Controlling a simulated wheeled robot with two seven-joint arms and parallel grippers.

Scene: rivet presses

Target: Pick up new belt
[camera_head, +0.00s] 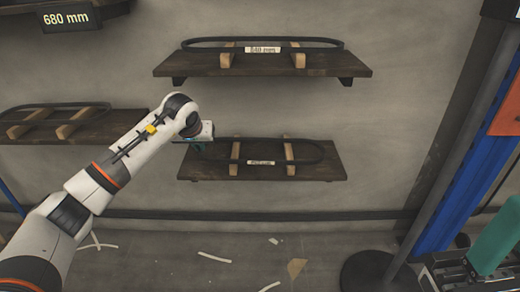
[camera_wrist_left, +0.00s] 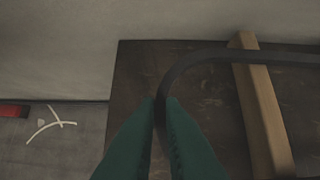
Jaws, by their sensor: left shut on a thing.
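A thin black belt (camera_head: 302,162) lies as a long loop over two wooden blocks on the lower right shelf (camera_head: 325,176). A white label (camera_head: 261,163) sits on its front side; its print is too small to read. My left gripper (camera_head: 197,146) is at the belt's left end. In the left wrist view its green fingers (camera_wrist_left: 163,105) are shut on the curved end of the belt (camera_wrist_left: 200,63), close over the dark shelf board (camera_wrist_left: 135,75). The belt still appears to rest on the blocks.
An upper shelf (camera_head: 350,70) holds another belt on blocks, directly above. A left shelf (camera_head: 125,125) with a belt stands behind my left arm. A blue post (camera_head: 455,205) and machine parts stand at the right. The wall between is bare; scraps lie on the floor.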

